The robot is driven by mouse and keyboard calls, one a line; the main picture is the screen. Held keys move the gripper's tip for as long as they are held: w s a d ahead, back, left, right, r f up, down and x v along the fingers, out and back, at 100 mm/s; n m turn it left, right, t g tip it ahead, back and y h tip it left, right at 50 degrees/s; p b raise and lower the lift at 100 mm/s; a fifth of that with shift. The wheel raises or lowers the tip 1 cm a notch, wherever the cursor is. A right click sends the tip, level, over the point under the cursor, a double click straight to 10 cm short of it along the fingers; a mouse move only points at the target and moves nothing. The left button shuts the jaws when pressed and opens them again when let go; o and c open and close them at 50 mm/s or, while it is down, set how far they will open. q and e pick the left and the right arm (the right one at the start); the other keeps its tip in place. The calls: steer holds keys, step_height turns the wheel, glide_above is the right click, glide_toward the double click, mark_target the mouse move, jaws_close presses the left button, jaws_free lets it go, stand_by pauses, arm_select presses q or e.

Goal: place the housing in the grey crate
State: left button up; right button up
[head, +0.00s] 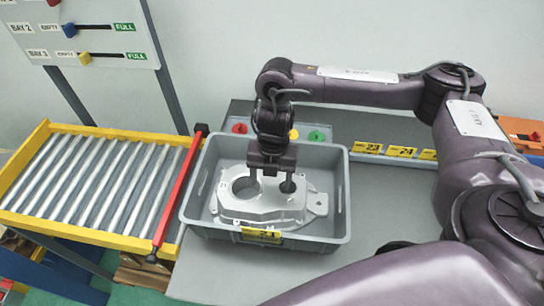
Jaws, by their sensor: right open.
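The housing (262,208) is a pale aluminium casting with a large round hole and a flange on its right side. It lies inside the grey crate (345,205), which stands on the grey table. My right gripper (270,188) points down over the crate, with its two fingers spread apart at the housing's upper side. The fingers hide part of the casting, and I cannot tell whether they touch it. My left gripper is not in view.
A roller conveyor (90,178) with a yellow frame and a red bar (176,200) adjoins the crate's left side. Red, yellow and green buttons (293,134) stand behind the crate. Yellow number tags (402,152) line the table's back. The table (385,200) is clear right of the crate.

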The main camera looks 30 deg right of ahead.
mark_target(272, 184)
step_height(272, 184, up, 9)
steer(key=p, duration=0.1)
steer(key=shift+w+d, duration=0.3)
steer(key=shift+d, duration=0.15)
